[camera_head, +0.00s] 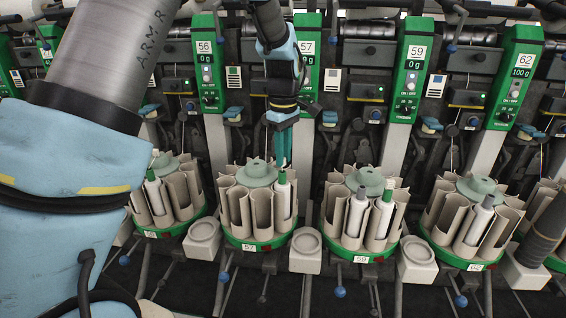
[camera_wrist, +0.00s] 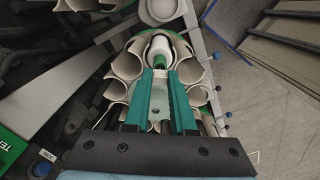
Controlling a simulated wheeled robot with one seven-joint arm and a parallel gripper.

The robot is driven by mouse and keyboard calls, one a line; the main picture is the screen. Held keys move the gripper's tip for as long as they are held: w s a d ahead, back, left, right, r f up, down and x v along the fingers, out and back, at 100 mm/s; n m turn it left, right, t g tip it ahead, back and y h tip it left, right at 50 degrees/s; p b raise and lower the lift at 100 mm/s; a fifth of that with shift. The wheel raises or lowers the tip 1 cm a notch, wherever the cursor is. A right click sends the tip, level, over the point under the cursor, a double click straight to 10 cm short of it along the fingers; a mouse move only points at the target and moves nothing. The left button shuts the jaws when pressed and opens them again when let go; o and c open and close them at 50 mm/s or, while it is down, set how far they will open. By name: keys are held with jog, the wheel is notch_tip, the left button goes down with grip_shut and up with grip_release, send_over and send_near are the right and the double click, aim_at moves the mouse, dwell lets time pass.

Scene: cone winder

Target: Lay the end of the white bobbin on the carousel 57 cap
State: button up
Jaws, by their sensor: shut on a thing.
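The carousel 57 (camera_head: 249,247) has a green base, beige pockets and a pale green cap (camera_head: 257,172) in its middle. The white bobbin (camera_head: 284,199) with a green tip stands in a right-hand pocket. In the wrist view the bobbin (camera_wrist: 160,46) lies just beyond my fingertips, and the cap (camera_wrist: 158,108) shows between the fingers. My gripper (camera_head: 283,160) points down directly above the bobbin's tip, to the right of the cap. Its teal fingers (camera_wrist: 161,76) are shut on the bobbin's end. The yarn itself is too fine to see.
Carousel 56 (camera_head: 150,234) is to the left, and carousels 59 (camera_head: 361,259) and 62 (camera_head: 475,267) are to the right. Pale blocks with round tops (camera_head: 305,250) stand between them. Green control posts (camera_head: 411,70) rise behind. A dark cone (camera_head: 546,232) stands at far right.

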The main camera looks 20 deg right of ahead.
notch_tip(320, 180, up, 8)
jog(key=shift+r+b, duration=0.2)
jog(key=shift+b, duration=0.3)
notch_tip(320, 180, up, 3)
jog(key=p, duration=0.3)
jog(key=shift+f, duration=0.1)
